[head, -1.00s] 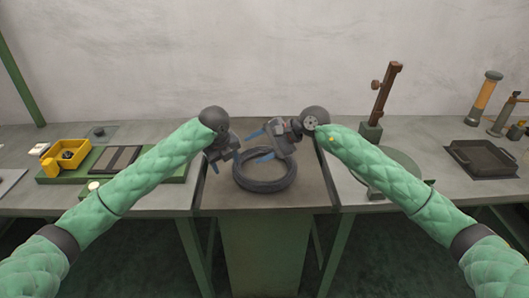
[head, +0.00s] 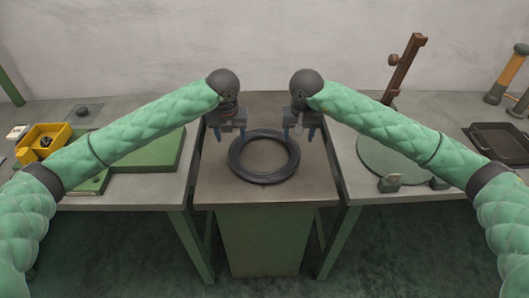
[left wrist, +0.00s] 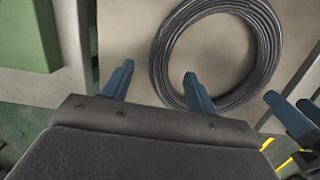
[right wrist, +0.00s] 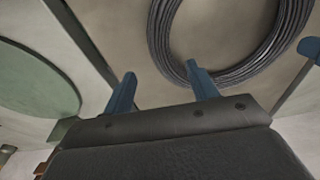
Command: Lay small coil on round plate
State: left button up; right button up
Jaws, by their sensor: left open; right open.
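The small coil (head: 264,178) is a dark ring of wound wire lying flat on the middle table. It also shows in the left wrist view (left wrist: 270,50) and the right wrist view (right wrist: 160,40). The round plate (head: 392,158) is a flat green disc on the right table, and it shows in the right wrist view (right wrist: 35,80). My left gripper (head: 231,134) is open and empty at the coil's left rear edge. My right gripper (head: 299,132) is open and empty at the coil's right rear edge. Both grippers point down; contact with the coil cannot be told.
The left table holds a yellow bin (head: 42,141) and a green board (head: 150,155). A brown post (head: 405,68) stands behind the round plate. A dark tray (head: 500,145) lies at the far right. Narrow gaps separate the middle table (head: 265,198) from its neighbours.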

aim_at(233, 148)
pick_arm(q)
jog(key=shift+w+f, duration=0.15)
jog(key=shift+f, duration=1.1)
jog(key=shift+w+f, duration=0.2)
jog(key=shift+f, duration=1.05)
jog(key=shift+w+f, duration=0.15)
jog(key=shift+f, duration=1.1)
pick_arm(e)
jog(key=shift+w+f, duration=0.15)
jog(key=shift+f, duration=1.1)
jog(key=shift+w+f, duration=0.2)
jog(key=shift+f, duration=1.05)
jog(key=shift+w+f, duration=0.15)
jog(key=shift+f, duration=1.1)
pick_arm(q)
grip_shut()
pick_arm(e)
grip_shut()
